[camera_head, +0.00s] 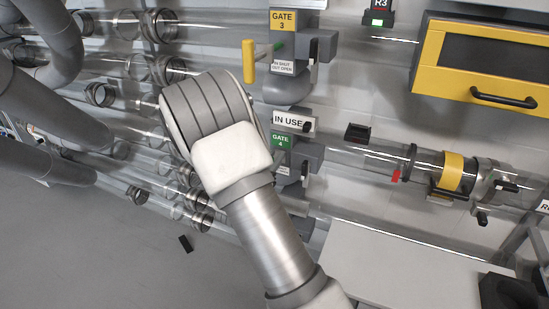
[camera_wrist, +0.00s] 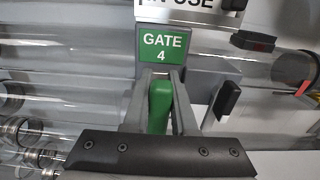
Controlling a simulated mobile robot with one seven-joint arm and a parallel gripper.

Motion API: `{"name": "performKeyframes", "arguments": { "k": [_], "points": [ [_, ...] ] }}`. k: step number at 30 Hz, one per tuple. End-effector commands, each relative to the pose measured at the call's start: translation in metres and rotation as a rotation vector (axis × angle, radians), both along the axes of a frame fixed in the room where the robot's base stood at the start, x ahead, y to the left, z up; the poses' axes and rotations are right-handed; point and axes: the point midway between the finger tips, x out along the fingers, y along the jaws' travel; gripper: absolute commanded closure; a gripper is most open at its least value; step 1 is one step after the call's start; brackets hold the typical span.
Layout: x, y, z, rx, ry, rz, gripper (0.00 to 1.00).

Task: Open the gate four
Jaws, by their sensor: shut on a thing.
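The gate four label (camera_wrist: 163,45) is green with white letters and shows at the top middle of the wrist view. It also shows in the head view (camera_head: 281,142), just right of my arm. Below the label in the wrist view is a green handle (camera_wrist: 158,108). My gripper (camera_wrist: 162,76) has its two grey fingers on either side of this handle and is shut on it. In the head view my arm hides the gripper and the handle.
A white IN USE sign (camera_head: 288,121) hangs above gate four. Gate three (camera_head: 283,22), with a yellow handle (camera_head: 249,62), is above it. Clear tubes run left and right. A black lever (camera_wrist: 227,100) is right of my gripper. A yellow-framed box (camera_head: 428,57) is at upper right.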

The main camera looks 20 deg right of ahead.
Motion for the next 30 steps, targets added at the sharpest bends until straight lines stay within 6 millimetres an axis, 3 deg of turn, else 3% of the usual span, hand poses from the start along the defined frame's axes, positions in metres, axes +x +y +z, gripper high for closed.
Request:
{"name": "performKeyframes", "arguments": {
  "k": [20,23,30],
  "points": [
    [-0.001,0.001,0.0,0.001,0.001,0.001,1.0],
    [-0.008,0.009,0.0,0.002,0.002,0.002,1.0],
    [-0.046,0.049,-0.001,0.004,0.004,0.005,1.0]
  ]
}}
